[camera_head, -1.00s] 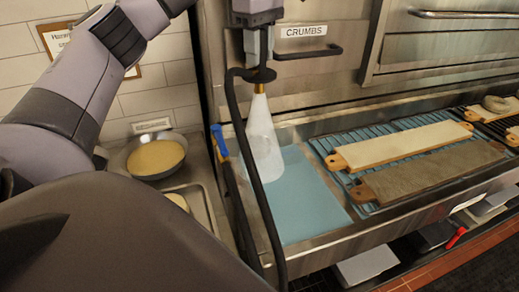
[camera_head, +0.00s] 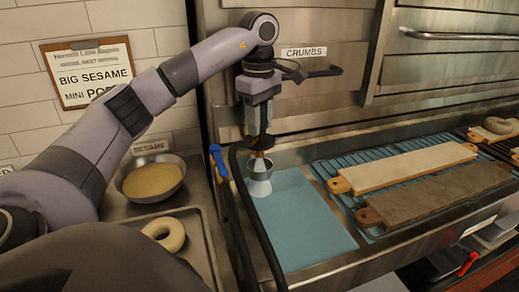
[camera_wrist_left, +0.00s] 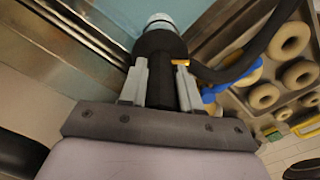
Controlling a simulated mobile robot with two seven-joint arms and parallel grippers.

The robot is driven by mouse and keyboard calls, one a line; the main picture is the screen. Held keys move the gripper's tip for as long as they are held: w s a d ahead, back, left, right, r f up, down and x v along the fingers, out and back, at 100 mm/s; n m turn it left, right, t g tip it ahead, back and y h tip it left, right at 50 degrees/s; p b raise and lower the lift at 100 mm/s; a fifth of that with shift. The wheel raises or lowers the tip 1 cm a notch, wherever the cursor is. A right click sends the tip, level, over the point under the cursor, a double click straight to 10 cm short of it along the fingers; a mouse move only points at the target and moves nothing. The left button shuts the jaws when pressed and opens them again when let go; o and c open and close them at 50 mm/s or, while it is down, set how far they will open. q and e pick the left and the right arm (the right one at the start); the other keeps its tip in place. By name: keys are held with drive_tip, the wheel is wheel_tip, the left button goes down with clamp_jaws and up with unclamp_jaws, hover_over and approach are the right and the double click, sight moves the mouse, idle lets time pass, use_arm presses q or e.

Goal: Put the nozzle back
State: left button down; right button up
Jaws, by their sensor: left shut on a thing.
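The black nozzle (camera_head: 262,143) has a brass tip and points down above the light-blue surface by the oven front. My left gripper (camera_head: 256,118) is shut on it from above. In the left wrist view the fingers clasp the black nozzle body (camera_wrist_left: 160,58), and its black hose (camera_wrist_left: 235,70) curves off to the right. A small metallic and white cup-like shape (camera_head: 259,183) shows just under the tip; I cannot tell whether the nozzle touches it. My right gripper is not in view.
The hose (camera_head: 245,220) loops down beside a blue-handled tool (camera_head: 218,160). A bowl (camera_head: 152,180) and a bagel (camera_head: 163,234) are at the left. Two boards (camera_head: 410,168) (camera_head: 440,193) lie on the blue rack at the right. The blue surface (camera_head: 305,225) is mostly clear.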

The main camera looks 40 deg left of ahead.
sight(259, 144)
use_arm(q)
wheel_tip(259, 144, down, 6)
drive_tip(key=shift+r+p, duration=0.2)
drive_tip(key=shift+p, duration=0.3)
drive_tip(key=shift+f, duration=0.1)
drive_tip(key=shift+f, duration=0.2)
drive_tip(key=c, duration=0.8)
unclamp_jaws()
